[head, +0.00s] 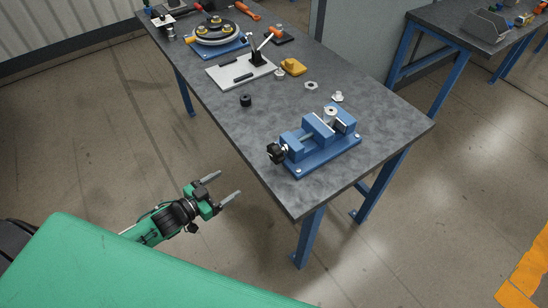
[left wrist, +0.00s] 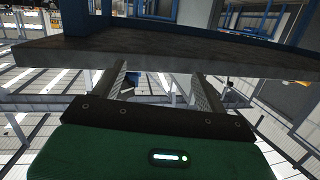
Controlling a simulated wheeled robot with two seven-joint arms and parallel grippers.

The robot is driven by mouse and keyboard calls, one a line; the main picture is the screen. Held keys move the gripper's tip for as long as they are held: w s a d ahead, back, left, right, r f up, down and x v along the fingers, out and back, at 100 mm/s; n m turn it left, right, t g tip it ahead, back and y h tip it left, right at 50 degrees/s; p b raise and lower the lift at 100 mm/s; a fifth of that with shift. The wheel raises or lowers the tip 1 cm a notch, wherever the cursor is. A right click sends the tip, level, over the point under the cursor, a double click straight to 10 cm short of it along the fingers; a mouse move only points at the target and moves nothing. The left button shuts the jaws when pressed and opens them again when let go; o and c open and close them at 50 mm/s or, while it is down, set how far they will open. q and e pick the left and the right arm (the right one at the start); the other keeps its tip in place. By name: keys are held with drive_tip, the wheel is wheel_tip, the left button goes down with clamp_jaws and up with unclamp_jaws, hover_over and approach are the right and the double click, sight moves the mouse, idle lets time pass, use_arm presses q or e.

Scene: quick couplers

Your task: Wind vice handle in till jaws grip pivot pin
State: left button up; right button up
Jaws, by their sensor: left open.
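The blue vice (head: 305,162) stands at the near right end of the grey table. Its black handle (head: 275,153) is on the left end of the screw, near the table's front edge. The silver pivot pin (head: 330,112) stands upright between the blue jaws; I cannot tell whether both jaws touch it. My left gripper (head: 230,184) is off the table's front edge, to the left of and below the handle in the head view. Its fingers are apart and empty, and they also show in the left wrist view (left wrist: 161,82). My right gripper is not in view.
The table (head: 205,112) holds a black knob (head: 246,100), small metal parts (head: 311,86), a yellow block (head: 293,66), a toggle clamp on a plate (head: 250,68) and a round fixture (head: 217,30). The table edge (left wrist: 160,58) lies just beyond my left fingers.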

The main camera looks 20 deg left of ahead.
sight(272, 157)
use_arm(q)
drive_tip(key=s+d+r+m+h, duration=0.25)
drive_tip(key=d+r, duration=0.25)
drive_tip(key=r, duration=0.4)
drive_tip(key=shift+n+h, duration=0.35)
drive_tip(key=shift+h, duration=0.1)
drive_tip(key=p+x, duration=0.1)
drive_tip(key=x, duration=0.5)
drive_tip(key=p+x, duration=0.1)
drive_tip(key=x, duration=0.5)
drive_tip(key=shift+w+a+p, duration=0.1)
drive_tip(key=shift+w+p, duration=0.25)
drive_tip(key=shift+w, duration=0.2)
drive_tip(key=shift+x, duration=0.8)
drive_tip(key=c, duration=1)
